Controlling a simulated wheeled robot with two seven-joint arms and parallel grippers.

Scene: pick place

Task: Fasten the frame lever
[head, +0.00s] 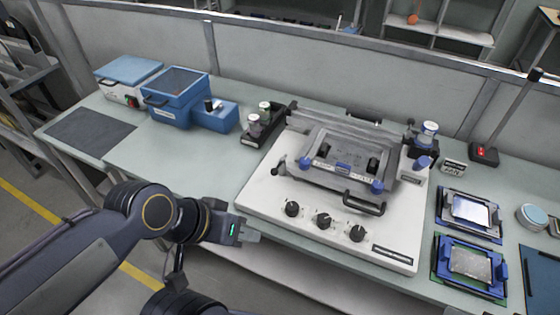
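A white machine (265,215) stands on the bench with a grey rectangular frame (330,173) lying flat on top. The frame has blue knobs (377,187) at its front corners and a black handle (365,203) at its front right. A small dark lever with a round end (278,162) shows at the frame's left side; I cannot tell whether it is fastened. My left gripper (252,235) is just off the machine's front left corner, apart from the frame and lever. No object shows in it, and its finger gap is too small to make out. My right gripper is out of view.
Three black dials (323,221) line the machine's front. Blue boxes (178,97) stand at the left. A dark bottle holder (262,128) and a bottle (428,133) flank the machine. Blue-edged fixtures (470,264) lie at the right. The bench (185,170) is clear left of the machine.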

